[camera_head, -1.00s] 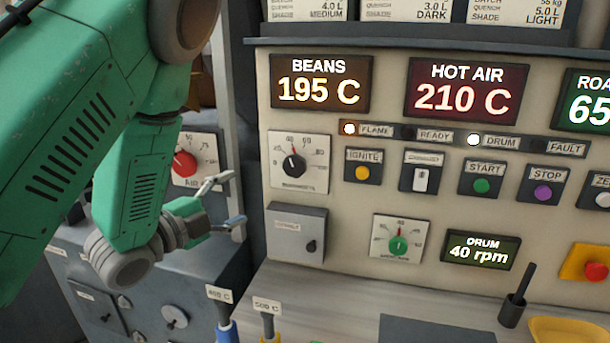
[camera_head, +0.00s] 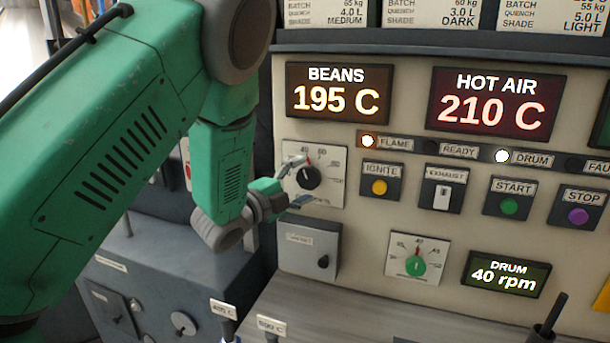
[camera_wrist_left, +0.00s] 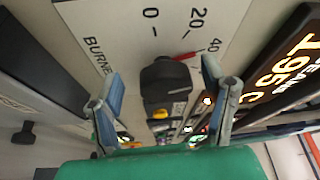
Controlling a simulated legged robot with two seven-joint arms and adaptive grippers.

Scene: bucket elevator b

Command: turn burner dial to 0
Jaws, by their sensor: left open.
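The burner dial (camera_head: 309,178) is a black knob on a white scale plate on the panel. Its red pointer is near the 40 mark. In the left wrist view the knob (camera_wrist_left: 167,76) shows between my finger lines, with 0, 20 and 40 printed around it and the red pointer near 40. My left gripper (camera_head: 296,181) is open, just in front of the dial, one finger above and one below it in the head view. I cannot tell whether a finger touches the knob. The gripper covers part of the plate's left side. My right gripper is not in view.
A grey box with a small knob (camera_head: 323,262) sits below the dial. A green dial (camera_head: 415,265) is at lower right. An ignite button (camera_head: 379,187) and an exhaust switch (camera_head: 442,196) are to the right. Displays read BEANS 195 C and HOT AIR 210 C.

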